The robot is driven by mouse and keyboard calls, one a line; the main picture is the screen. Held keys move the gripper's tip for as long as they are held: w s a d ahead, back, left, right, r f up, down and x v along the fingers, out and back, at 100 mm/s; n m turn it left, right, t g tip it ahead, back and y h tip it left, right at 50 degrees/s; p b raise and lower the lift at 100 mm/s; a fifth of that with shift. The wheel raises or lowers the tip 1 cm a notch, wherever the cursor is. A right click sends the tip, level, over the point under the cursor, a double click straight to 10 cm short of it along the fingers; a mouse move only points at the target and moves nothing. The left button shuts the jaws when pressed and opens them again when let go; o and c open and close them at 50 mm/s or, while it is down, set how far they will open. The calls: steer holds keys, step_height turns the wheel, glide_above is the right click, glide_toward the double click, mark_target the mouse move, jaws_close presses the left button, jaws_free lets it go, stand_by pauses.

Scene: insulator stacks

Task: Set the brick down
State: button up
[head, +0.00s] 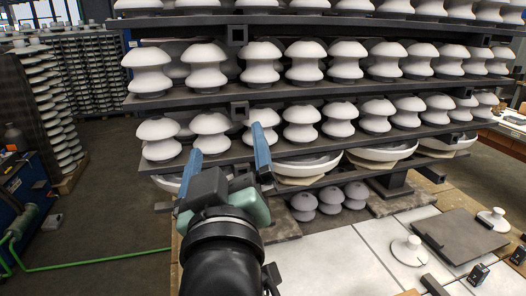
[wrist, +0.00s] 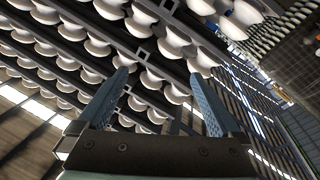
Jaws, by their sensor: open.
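My gripper (head: 226,146) is raised in front of the shelf rack in the head view, with its two blue fingers spread apart. In the wrist view, my gripper (wrist: 158,76) is open with nothing between the fingers. The fingers point toward the rows of white insulators and touch nothing that I can see. I cannot make out a clear brick in either view. A small dark block (head: 435,285) lies at the lower right of the head view; I cannot tell whether it is the brick.
Shelves of white insulators (head: 305,62) fill the space ahead. Open floor (head: 110,215) and a green hose (head: 95,262) are at left.

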steer(key=s+d+r+m+t+h, duration=0.1)
steer(key=s+d+r+m+t, duration=0.1)
steer(key=r, duration=0.7)
steer(key=s+d+r+m+t+h, duration=0.1)
steer(key=s+d+r+m+t, duration=0.2)
steer(key=s+r+t, duration=0.3)
steer(key=s+r+m, duration=0.1)
steer(key=s+r, duration=0.2)
steer(key=r, duration=0.1)
steer(key=shift+s, duration=0.25)
steer(key=shift+r, duration=0.1)
steer(key=shift+r, duration=0.25)
steer(key=shift+f, duration=0.15)
steer(key=shift+c, duration=0.3)
